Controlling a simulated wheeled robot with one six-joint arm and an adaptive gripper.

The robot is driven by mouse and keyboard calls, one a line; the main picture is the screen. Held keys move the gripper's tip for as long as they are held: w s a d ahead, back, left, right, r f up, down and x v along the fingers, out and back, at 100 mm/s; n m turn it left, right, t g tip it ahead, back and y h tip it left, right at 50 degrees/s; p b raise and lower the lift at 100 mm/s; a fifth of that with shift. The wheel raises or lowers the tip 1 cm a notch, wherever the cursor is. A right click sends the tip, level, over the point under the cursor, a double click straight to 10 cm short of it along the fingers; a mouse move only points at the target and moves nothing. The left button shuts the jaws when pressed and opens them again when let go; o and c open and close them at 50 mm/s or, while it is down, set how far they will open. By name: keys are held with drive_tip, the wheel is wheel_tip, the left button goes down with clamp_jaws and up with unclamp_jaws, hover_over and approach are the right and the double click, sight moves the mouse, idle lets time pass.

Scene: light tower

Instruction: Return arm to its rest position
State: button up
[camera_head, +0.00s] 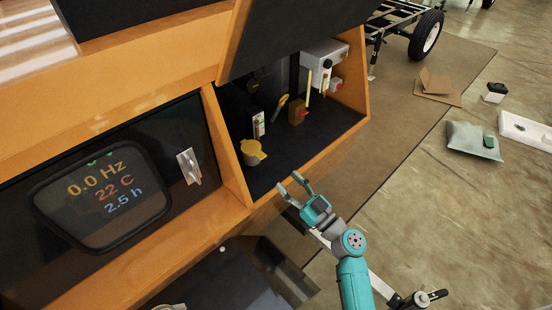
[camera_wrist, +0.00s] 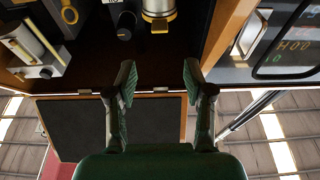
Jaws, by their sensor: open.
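My gripper (camera_head: 293,187) is open and empty at the front edge of the open compartment (camera_head: 308,158) in the orange cabinet. In the wrist view my gripper (camera_wrist: 158,85) shows two dark green fingers spread apart with nothing between them. My teal arm reaches up from the bottom of the head view. A yellow-topped cylinder (camera_head: 253,152) stands inside the compartment, to the left of and beyond the fingers. It also shows in the wrist view (camera_wrist: 158,12), beyond the fingertips.
A display panel (camera_head: 105,195) and a door handle (camera_head: 189,167) are left of the compartment. A raised dark lid (camera_head: 290,35) hangs over it. A white box (camera_head: 324,54) and several small fittings are inside. A bag (camera_head: 470,139) lies on the open floor at right.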

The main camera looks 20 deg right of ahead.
drive_tip(key=s+a+f+m+g+h, duration=0.25)
drive_tip(key=s+f, duration=0.35)
drive_tip(key=s, duration=0.5)
drive_tip(key=s+a+f+m+g+h, duration=0.2)
drive_tip(key=s+a+f+g+h, duration=0.1)
drive_tip(key=s+f, duration=0.55)
drive_tip(key=s+r, duration=0.7)
drive_tip(key=s, duration=0.3)
drive_tip(key=s+a+r, duration=0.1)
drive_tip(key=s+r, duration=0.6)
drive_tip(key=s, duration=0.3)
drive_tip(key=shift+s+r+n+h, duration=0.25)
drive_tip(key=shift+r+n+h, duration=0.15)
drive_tip(key=shift+n+h, duration=0.05)
drive_tip(key=shift+t, duration=0.25)
